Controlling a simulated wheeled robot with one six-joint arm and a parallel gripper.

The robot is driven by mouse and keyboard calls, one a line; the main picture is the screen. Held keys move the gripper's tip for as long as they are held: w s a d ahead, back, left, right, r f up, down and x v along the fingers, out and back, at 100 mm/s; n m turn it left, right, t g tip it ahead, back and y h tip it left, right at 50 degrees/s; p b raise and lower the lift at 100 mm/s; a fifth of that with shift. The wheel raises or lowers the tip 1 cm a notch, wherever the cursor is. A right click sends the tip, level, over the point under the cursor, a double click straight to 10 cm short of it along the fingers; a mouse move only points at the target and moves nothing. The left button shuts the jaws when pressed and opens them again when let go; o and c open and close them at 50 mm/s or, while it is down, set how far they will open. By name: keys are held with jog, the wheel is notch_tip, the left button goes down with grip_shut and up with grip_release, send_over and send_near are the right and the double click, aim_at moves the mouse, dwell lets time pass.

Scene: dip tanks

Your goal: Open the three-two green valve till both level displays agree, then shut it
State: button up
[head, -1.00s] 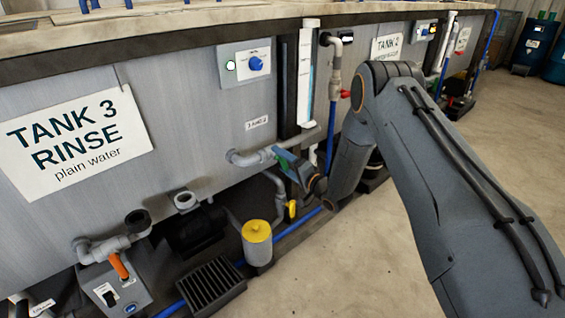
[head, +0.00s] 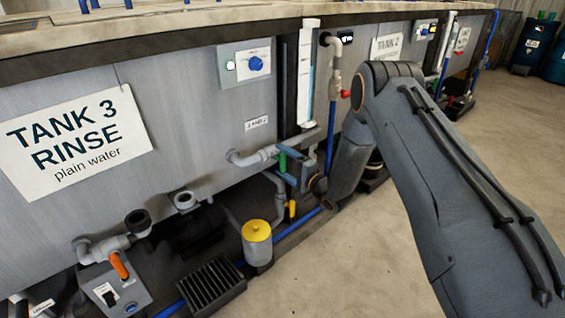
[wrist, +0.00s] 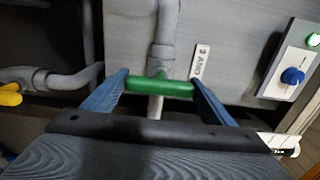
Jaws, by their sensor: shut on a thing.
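The green valve handle (wrist: 160,88) lies between the two blue fingers of my gripper (wrist: 161,90) in the wrist view. The fingers are shut on its ends. The handle sits crosswise to the grey pipe (wrist: 163,45) behind it. In the head view the handle (head: 282,163) shows as a small upright green piece beside my gripper (head: 291,169), on the pipe below the tank wall. A white level strip (head: 305,85) stands above it.
A yellow valve handle (head: 292,208) and a yellow-topped canister (head: 257,236) are below my gripper. A red handle (head: 345,94) is on the pipe to the right. An orange lever (head: 119,265) is at lower left. The floor (head: 340,270) at right is clear.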

jog(key=o, duration=1)
jog(key=shift+o, duration=0.2)
jog(key=shift+s, duration=0.1)
jog(key=v, duration=0.7)
jog(key=shift+s+d+p, duration=0.25)
jog(key=shift+d+p, duration=0.1)
jog(key=shift+p, duration=0.1)
jog(key=shift+w+r, duration=0.1)
